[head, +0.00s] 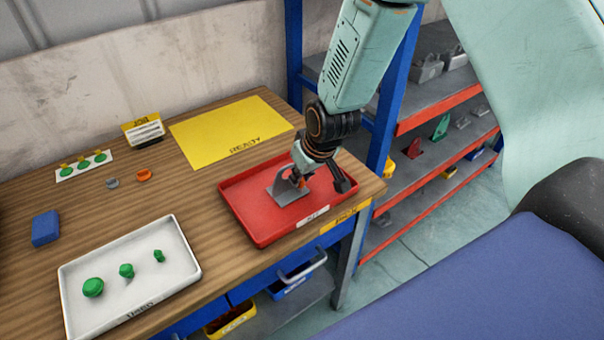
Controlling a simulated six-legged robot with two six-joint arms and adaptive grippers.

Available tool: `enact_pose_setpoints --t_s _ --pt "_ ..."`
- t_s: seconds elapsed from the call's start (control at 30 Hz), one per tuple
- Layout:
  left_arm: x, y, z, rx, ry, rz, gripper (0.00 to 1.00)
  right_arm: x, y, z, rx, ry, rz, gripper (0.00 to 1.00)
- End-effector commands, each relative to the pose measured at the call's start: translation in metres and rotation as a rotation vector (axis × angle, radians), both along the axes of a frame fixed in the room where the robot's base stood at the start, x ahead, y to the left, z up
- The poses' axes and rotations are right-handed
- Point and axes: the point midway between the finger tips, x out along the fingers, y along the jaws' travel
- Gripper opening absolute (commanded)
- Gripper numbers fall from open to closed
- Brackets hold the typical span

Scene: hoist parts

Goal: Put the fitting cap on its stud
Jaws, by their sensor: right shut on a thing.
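My right gripper (299,179) reaches down into the red tray (249,231) and is shut on a grey bracket-like part (284,191) with a flat plate. The gripper hides some of the part. Three green rounded pieces, large (93,288), medium (126,270) and small (159,256), stand apart in the white tray (75,317). I cannot tell which are caps or studs. My left gripper is not in view.
A white strip (67,162) with three green discs and yellow tags lies at the back left. A grey ring (112,183), an orange ring (144,175) and a blue block (46,228) lie on the table. A yellow mat (222,127) is bare. Shelves (427,172) stand right.

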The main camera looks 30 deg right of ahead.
Motion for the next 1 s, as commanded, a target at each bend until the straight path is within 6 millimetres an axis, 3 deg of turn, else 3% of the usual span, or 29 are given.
enact_pose_setpoints --t_s 1.0 --pt "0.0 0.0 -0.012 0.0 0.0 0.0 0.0 0.0 0.0 -0.018 0.0 0.001 -0.001 0.09"
